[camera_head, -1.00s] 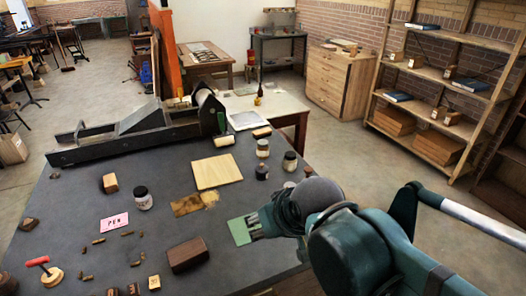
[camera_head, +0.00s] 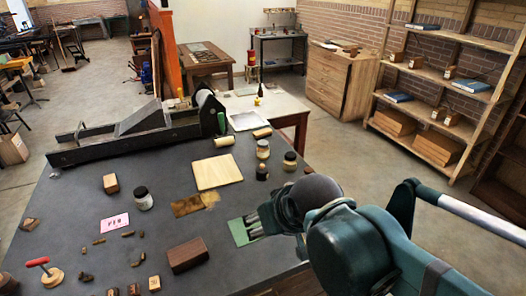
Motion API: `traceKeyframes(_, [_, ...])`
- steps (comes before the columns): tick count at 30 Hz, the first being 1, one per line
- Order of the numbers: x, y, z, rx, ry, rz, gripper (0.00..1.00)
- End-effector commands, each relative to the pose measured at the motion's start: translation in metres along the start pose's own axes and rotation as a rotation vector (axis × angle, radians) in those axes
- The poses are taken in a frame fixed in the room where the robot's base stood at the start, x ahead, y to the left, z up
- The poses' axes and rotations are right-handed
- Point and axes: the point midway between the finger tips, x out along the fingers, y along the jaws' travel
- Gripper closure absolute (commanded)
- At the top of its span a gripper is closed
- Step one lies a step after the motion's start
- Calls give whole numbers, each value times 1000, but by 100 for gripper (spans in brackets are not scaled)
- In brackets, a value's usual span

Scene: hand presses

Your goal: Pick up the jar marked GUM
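Several small jars stand on the dark table; I cannot read their labels, so I cannot tell which is marked GUM. A dark-lidded jar with a pale label (camera_head: 143,200) stands left of centre. A pale jar with a dark lid (camera_head: 262,150) and another jar (camera_head: 289,163) stand towards the right back edge. A small dark bottle (camera_head: 262,173) stands just in front of them. My gripper (camera_head: 252,230) reaches in from the right, its fingers over or beside a green card (camera_head: 237,232), apart from these jars. Its finger opening is too small to judge. My arm hides part of the table's right side.
A long dark press (camera_head: 140,128) lies across the table's back. A pale board (camera_head: 217,172), a pink card marked PEN (camera_head: 115,223), a brown block (camera_head: 187,254) and several small pieces are spread about.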

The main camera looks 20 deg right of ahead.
Motion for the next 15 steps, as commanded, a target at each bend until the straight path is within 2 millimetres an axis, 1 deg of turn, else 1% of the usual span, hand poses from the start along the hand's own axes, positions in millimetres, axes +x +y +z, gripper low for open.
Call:
traceKeyframes(5, [0, 4, -19, 19, -5, 11, 46])
traceKeyframes(15, [9, 18, -74, 81, -22, 49, 46])
